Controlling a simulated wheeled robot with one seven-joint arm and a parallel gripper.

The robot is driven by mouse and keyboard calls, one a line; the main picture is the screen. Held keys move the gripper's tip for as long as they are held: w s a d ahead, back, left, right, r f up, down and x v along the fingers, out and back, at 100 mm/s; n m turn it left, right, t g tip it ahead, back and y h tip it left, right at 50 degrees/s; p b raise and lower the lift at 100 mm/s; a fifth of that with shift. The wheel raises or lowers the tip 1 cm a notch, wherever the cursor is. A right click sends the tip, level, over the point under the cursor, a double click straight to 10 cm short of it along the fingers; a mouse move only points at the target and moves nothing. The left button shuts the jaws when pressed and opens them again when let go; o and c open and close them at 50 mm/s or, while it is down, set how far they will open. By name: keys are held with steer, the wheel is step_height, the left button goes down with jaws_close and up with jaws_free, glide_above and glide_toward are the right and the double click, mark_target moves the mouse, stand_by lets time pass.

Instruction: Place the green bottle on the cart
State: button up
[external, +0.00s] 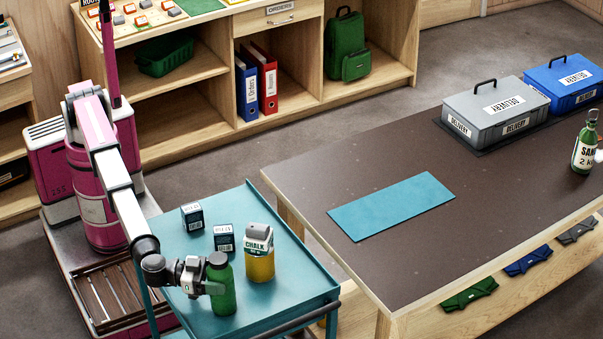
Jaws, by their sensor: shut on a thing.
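The green bottle (223,294) with a dark green cap is upright over the front part of the teal cart (178,250). My gripper (212,288) reaches it from the left and is shut on its side. The bottle's base appears at the cart's top, but I cannot tell whether it is touching. The gripper fingers hide part of the bottle's left side.
A yellow chalk container (260,262) stands close right of the bottle. Two small dark boxes (192,217) (224,238) sit behind it. The brown-topped counter (290,185) to the right holds a blue mat (391,206), delivery boxes (495,112) and a green sand bottle (584,150).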

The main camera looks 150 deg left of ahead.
steer(key=shift+f, duration=0.15)
steer(key=o, duration=1.1)
steer(key=shift+c, duration=0.2)
steer(key=shift+r, duration=0.2)
steer(key=shift+s+d, duration=0.3)
steer(key=shift+d, duration=0.05)
step_height(320, 180, up, 7)
steer(key=s+d, duration=0.1)
steer(key=shift+d, duration=0.35)
